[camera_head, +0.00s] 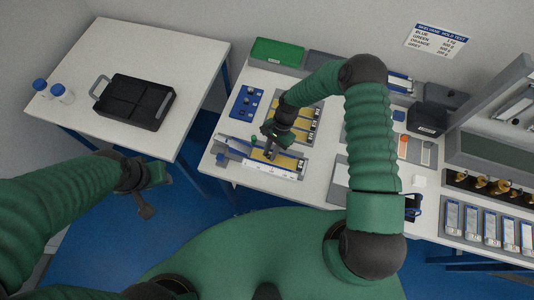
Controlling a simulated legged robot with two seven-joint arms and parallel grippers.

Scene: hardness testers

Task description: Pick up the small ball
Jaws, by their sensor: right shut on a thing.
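My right gripper (269,152) reaches down over the middle of the table, above the yellow and grey tester strips, with its jaws shut. What it grips is too small and dark to make out, and I cannot clearly pick out the small ball. A blue tray (246,103) with several small dark pieces lies just left of the gripper. My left gripper (148,207) hangs over the floor between the two tables, away from everything; its jaw opening is unclear.
Brass weights (480,181) and labelled packs (487,226) are at right. A white ruler strip (262,165) lies at the front edge.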

